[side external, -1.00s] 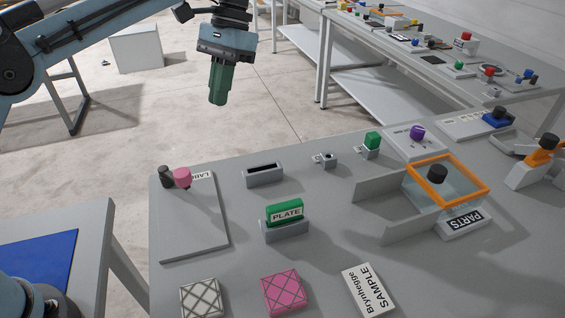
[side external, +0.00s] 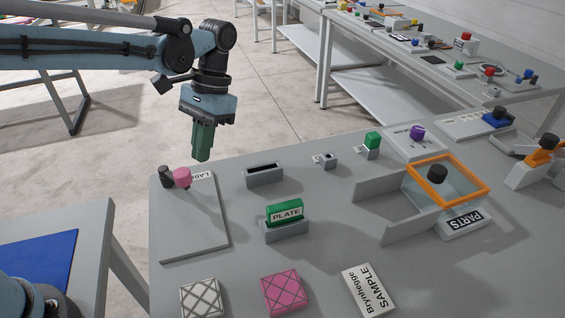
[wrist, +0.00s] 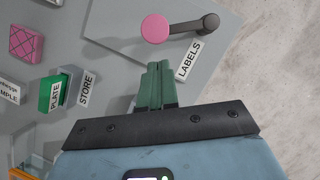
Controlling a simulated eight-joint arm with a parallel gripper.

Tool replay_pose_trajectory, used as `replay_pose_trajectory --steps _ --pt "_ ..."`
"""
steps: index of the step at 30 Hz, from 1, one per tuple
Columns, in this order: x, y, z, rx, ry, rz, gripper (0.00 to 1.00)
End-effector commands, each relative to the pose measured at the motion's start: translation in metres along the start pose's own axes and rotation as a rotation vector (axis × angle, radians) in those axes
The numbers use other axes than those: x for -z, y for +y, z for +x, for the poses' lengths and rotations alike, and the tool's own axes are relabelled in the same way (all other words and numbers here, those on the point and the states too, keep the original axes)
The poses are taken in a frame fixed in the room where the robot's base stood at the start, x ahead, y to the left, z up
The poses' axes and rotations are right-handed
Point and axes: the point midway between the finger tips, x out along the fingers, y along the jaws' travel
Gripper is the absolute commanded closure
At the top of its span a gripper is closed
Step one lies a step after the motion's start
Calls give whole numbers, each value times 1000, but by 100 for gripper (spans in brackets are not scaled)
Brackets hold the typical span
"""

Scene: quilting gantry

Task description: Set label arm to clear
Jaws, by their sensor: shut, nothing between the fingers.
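The label arm shows in the wrist view as a dark bar (wrist: 185,26) with a round pink knob (wrist: 155,28) at one end and a dark round end at the other. In the side view the pink knob (side external: 182,178) sits beside a dark post (side external: 166,176) at the far end of a grey panel (side external: 190,230). A "LABELS" tag (wrist: 190,60) lies beside the arm. My gripper (side external: 202,158) is shut and empty, pointing down above and just behind the panel's far edge. In the wrist view the green fingers (wrist: 158,66) are together, apart from the knob.
A green "PLATE" block (side external: 285,213) stands in a holder, with an empty slotted grey block (side external: 264,174) behind it. White (side external: 201,298) and pink (side external: 283,291) quilted squares lie in front. An orange-framed clear lid (side external: 447,181) is at right.

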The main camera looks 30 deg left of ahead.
Motion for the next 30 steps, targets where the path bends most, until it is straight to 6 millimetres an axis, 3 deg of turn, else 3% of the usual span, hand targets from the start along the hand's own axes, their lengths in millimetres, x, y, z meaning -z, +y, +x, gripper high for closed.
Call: replay_pose_trajectory --steps 6,30 --pt "-12 0 5 1 1 0 100" --pt "-18 3 7 22 0 57 100"
